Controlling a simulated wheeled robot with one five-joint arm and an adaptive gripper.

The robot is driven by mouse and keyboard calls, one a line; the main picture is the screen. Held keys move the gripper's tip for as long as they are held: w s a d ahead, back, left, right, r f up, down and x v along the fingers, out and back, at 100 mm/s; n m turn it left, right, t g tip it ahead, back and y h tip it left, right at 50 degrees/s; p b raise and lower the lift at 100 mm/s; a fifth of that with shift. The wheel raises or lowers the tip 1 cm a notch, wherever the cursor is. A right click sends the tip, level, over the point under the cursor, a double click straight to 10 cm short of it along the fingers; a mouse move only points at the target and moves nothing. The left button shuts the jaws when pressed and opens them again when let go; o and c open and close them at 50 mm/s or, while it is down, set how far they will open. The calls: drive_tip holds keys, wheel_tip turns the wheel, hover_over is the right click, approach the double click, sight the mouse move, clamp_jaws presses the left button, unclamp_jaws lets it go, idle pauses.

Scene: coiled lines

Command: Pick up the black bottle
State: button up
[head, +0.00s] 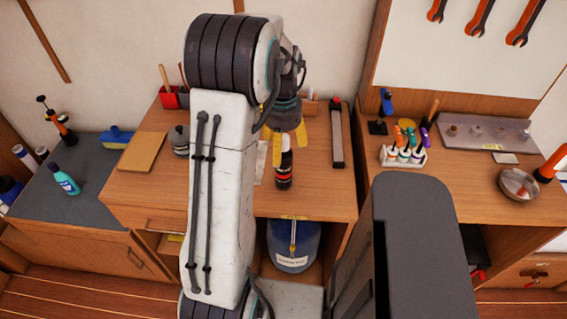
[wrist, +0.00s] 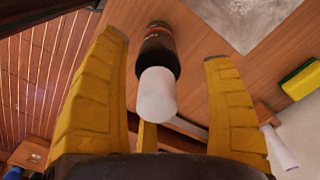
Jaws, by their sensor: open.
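The black bottle (head: 284,179) has a red band and stands on the wooden bench top, below my gripper in the head view. In the wrist view the black bottle (wrist: 158,49) shows end-on with its white cap (wrist: 157,95) toward the camera. My gripper (head: 289,145) has yellow fingers and is open and empty. In the wrist view the cap lies between the spread fingers of my gripper (wrist: 165,48), with visible gaps on both sides. I cannot tell how far down the fingers reach beside the bottle. My gripper partly covers the bottle's top in the head view.
A long dark-edged tool (head: 337,135) lies right of the bottle. A jar (head: 179,141) and a tan board (head: 142,152) are at the left. A yellow-green sponge (wrist: 300,80) shows in the wrist view. A blue container (head: 292,245) stands under the bench.

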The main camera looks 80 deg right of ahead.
drive_tip(key=shift+s+f, duration=0.15)
drive_tip(key=shift+f, duration=2)
drive_tip(key=shift+c, duration=0.4)
drive_tip(key=c, duration=1.3)
drive_tip(key=shift+r, duration=0.1)
